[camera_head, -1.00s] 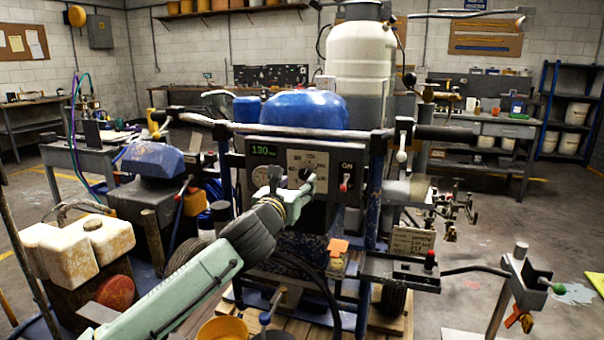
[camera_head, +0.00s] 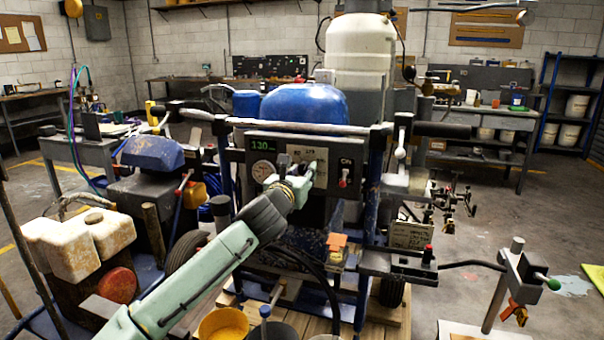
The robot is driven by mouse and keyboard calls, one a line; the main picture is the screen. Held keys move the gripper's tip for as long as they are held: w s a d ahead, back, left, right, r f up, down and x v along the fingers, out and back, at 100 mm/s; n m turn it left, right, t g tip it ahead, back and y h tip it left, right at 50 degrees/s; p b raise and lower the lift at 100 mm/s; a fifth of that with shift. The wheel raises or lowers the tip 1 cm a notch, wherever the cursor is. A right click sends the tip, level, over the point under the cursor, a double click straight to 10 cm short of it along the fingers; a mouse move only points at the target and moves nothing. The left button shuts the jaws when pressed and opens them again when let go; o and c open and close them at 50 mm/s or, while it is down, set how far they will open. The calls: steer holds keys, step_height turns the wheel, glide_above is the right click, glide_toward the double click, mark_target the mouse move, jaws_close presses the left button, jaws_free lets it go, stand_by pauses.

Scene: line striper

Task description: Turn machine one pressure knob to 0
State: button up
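Machine one, a line striper, stands in the centre with a grey control panel (camera_head: 333,149). The panel carries a green display (camera_head: 262,145) reading about 130, a round gauge (camera_head: 262,171), a pale dial plate (camera_head: 309,153) and a red toggle (camera_head: 343,183) under "ON". My gripper (camera_head: 297,178) is in front of the dial plate's lower part. The pressure knob cannot be made out; my gripper covers that area. One fingertip overlaps the plate, but I cannot tell whether it touches anything or how far the fingers are apart.
A handlebar (camera_head: 290,127) runs just above the panel, with a blue cover (camera_head: 306,105) behind it. A second machine with a blue engine cover (camera_head: 152,153) and white jugs (camera_head: 72,246) stands left. A yellow bucket (camera_head: 222,325) is below my arm.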

jaws_close()
